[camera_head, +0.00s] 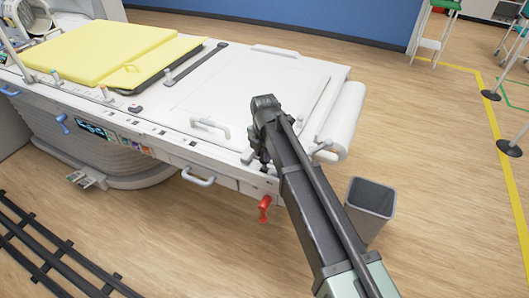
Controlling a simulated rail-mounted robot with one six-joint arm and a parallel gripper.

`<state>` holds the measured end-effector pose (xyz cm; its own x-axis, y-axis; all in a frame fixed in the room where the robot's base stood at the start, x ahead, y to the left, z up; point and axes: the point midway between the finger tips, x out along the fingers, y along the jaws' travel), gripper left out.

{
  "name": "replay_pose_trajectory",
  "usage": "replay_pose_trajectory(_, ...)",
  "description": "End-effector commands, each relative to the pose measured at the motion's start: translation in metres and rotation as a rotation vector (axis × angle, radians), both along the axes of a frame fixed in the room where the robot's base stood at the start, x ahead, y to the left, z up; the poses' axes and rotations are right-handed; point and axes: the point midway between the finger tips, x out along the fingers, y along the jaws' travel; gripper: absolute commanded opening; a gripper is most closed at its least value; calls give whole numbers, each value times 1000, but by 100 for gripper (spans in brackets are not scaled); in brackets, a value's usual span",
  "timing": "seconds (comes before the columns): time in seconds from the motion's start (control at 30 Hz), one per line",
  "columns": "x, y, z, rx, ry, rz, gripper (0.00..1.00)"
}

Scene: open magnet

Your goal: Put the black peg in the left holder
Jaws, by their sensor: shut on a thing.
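My gripper (262,163) points down at the near right edge of the white table (225,85), beside a pale grey fitting there. It is shut on a small dark thing, taken to be the black peg; my arm and gripper cover most of it, so its outline and tilt are unclear. I cannot tell whether it touches the table edge. Small upright fittings stand along the near edge farther left, one at the yellow pad's corner (57,78) and one farther right (104,92). Which of the fittings is the left holder is too small to tell.
A yellow pad (110,50) covers the table's left part. A white roll (342,120) lies at its right end. Grey handles (198,180) and a red lever (264,207) stick out of the near side. A dark bin (370,197) stands on the floor right of my arm.

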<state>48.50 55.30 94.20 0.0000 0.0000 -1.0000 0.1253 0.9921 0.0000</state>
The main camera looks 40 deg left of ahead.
Motion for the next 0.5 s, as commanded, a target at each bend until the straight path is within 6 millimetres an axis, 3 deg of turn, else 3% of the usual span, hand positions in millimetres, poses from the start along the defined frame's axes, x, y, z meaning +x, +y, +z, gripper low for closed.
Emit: replay_pose_trajectory(0.5, 0, 0, -14, 0, 0, 0, 3)
